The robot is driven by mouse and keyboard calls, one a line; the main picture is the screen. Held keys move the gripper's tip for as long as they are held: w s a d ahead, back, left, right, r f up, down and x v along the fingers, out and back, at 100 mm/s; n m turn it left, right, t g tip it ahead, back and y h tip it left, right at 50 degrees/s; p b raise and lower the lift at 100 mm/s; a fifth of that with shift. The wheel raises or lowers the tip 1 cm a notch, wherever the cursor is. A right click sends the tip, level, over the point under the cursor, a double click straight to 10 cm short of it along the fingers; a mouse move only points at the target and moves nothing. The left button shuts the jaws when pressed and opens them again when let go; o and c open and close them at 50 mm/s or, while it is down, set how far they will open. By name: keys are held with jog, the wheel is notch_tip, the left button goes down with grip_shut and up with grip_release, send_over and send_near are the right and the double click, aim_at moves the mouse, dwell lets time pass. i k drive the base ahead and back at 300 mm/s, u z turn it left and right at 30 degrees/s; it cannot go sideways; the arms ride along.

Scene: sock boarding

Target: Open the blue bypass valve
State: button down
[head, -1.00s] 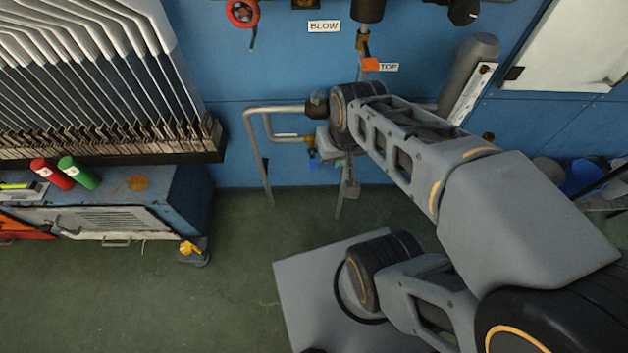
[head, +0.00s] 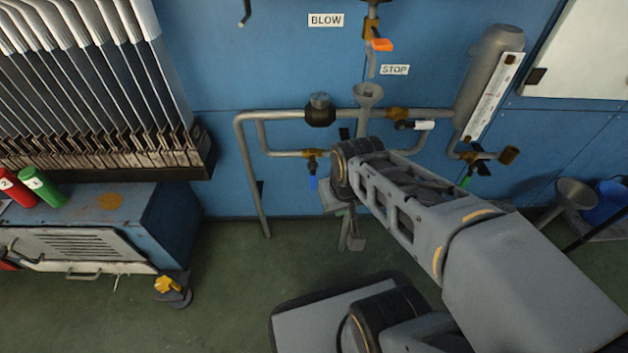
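The blue valve handle (head: 313,183) hangs straight down below its brass valve body (head: 314,155), across the lower horizontal pipe. It is on the bypass line, left of my arm's wrist. My gripper (head: 352,238) points down just right of the blue handle and lower than it, and appears apart from it. The gripper is small and partly hidden by my wrist, so its finger opening cannot be told. I see nothing held in it.
The upper pipe (head: 275,115) carries a dark round fitting (head: 320,112). A funnel (head: 368,94), an orange-handled valve (head: 381,45), a white-handled valve (head: 423,125) and a green-handled valve (head: 466,182) are nearby. A blue cabinet (head: 178,205) stands left. Floor between is clear.

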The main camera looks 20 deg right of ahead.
aim_at(313, 166)
jog(key=z, duration=2.4)
jog(key=k, duration=1.1)
jog(key=u, duration=1.7)
jog(key=i, duration=0.5)
